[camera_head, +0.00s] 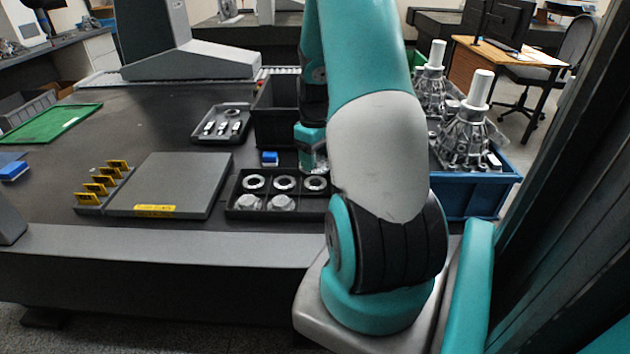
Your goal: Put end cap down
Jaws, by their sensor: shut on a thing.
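A black tray (232,207) stands on the dark table, left of my arm. Its back row has three light rings, and its front row shows two grey end caps, a left one (249,202) and a right one (281,203). The tray's right end is partly hidden by my arm. My gripper (318,168) points down just above and behind the tray's back right corner. It is small and partly hidden by my arm. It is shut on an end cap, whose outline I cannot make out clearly.
A grey plate (170,185) with yellow-tagged blocks (103,180) lies left of the tray. A small parts tray (222,125) and a black bin (275,112) stand behind. A blue crate (470,190) with castings is right of my arm. The table's left middle is clear.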

